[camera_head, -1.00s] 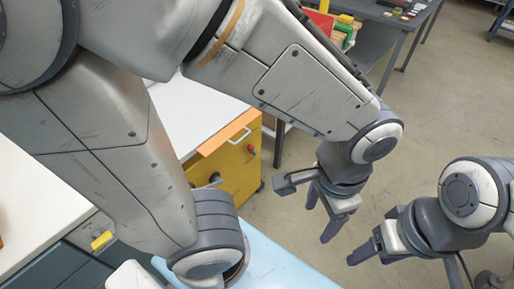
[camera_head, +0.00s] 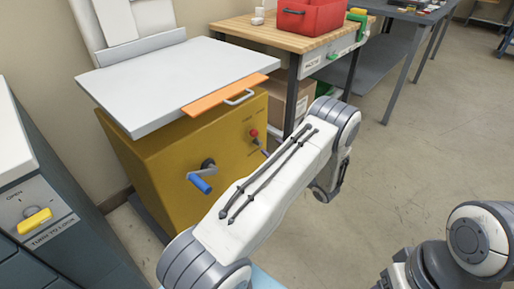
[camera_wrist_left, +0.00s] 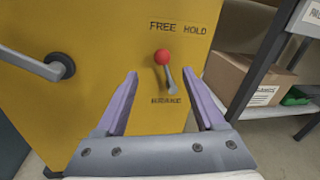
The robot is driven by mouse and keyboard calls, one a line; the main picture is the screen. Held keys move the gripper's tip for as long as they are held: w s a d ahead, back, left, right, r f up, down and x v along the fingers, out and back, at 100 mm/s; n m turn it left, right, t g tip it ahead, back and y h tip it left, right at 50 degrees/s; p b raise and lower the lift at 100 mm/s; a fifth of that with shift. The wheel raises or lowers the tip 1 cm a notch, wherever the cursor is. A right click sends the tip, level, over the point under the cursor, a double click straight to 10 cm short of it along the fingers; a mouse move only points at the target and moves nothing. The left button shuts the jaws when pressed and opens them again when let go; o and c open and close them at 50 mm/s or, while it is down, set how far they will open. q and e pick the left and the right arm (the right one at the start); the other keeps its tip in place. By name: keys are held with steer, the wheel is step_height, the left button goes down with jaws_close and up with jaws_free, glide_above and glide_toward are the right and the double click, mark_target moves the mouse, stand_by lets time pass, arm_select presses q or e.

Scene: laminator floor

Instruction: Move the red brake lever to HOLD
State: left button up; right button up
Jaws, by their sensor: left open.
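The red brake lever is a red ball (camera_wrist_left: 162,57) on a short grey rod, on the yellow cabinet's face. In the left wrist view the ball sits below the FREE label, left of HOLD, with the rod slanting down to the right. The lever also shows in the head view (camera_head: 253,133). My left gripper (camera_wrist_left: 161,73) is open, its purple fingers either side of the lever in the picture; whether they reach its depth I cannot tell. My right gripper (camera_head: 391,281) is mostly cut off at the bottom.
A blue-handled crank (camera_head: 199,183) sticks out of the yellow cabinet (camera_head: 150,165), left of the lever. An orange-edged white top (camera_head: 170,80) overhangs it. A wooden table (camera_head: 235,27) with a red bin (camera_head: 305,18) stands behind; a cardboard box (camera_wrist_left: 240,82) sits under it. Open floor lies right.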

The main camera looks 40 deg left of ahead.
mark_target(256, 135)
arm_select(q)
steer(key=b+x, duration=0.2)
steer(key=x, duration=0.9)
steer(key=shift+w+f+m+t, duration=0.25)
steer(key=shift+f+m+t, duration=0.05)
steer(key=shift+f, duration=0.1)
steer(key=shift+d, duration=0.15)
jaws_close()
stand_by(0.7)
